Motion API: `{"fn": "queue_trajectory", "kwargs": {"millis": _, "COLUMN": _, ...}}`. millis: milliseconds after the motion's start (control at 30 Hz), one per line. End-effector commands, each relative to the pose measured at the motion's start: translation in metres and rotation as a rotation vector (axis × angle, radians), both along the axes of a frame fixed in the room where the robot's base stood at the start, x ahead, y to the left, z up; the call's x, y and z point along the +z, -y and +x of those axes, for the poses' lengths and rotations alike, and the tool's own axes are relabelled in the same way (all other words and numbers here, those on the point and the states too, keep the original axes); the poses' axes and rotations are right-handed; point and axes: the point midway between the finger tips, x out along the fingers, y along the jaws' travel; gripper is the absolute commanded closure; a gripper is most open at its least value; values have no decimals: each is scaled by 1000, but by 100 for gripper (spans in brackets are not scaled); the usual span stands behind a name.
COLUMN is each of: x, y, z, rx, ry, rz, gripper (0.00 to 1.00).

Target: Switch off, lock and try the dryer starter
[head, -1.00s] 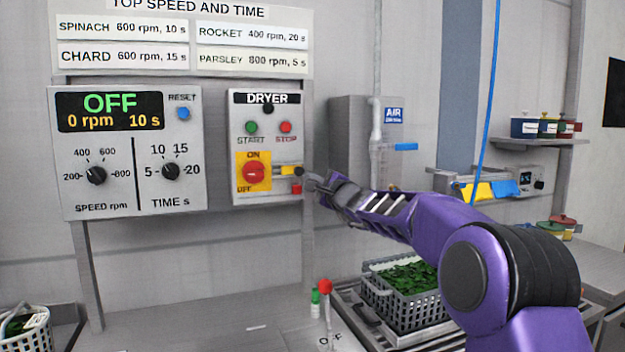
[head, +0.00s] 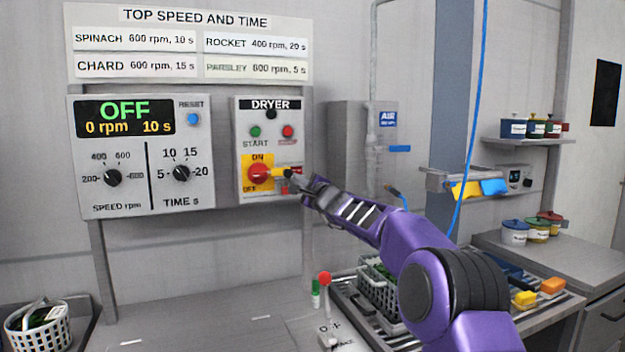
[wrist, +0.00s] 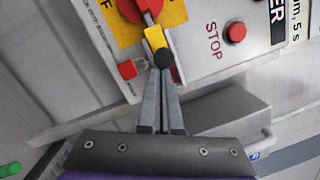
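The dryer starter (head: 270,140) is a pale wall box with a green START button (head: 255,131), a red STOP button (head: 288,131) and a red rotary switch (head: 258,173) on a yellow ON/OFF plate. A yellow bar with a black round end extends right from the switch; it also shows in the wrist view (wrist: 154,36). A small red block (wrist: 128,69) sits below the bar. My gripper (wrist: 163,76) has its fingers close together, tips at the black end. I see nothing held between them, and cannot tell whether they touch it.
Left of the starter is a control panel (head: 145,190) reading OFF, 0 rpm, 10 s. A basket of greens (head: 375,290) is partly behind my arm.

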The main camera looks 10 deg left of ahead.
Motion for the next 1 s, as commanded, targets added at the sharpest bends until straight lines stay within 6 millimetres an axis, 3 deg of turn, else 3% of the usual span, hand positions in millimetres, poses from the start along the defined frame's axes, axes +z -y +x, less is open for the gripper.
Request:
{"fn": "queue_trajectory", "kwargs": {"millis": 267, "x": -2, "y": 1, "z": 0, "rx": 4, "ry": 1, "rz": 2, "gripper": 100}}
{"fn": "queue_trajectory", "kwargs": {"millis": 500, "x": -24, "y": 32, "z": 8, "rx": 2, "ry": 0, "rz": 0, "gripper": 100}}
{"fn": "queue_trajectory", "kwargs": {"millis": 1000, "x": -25, "y": 75, "z": -49, "rx": 4, "ry": 0, "rz": -1, "gripper": 100}}
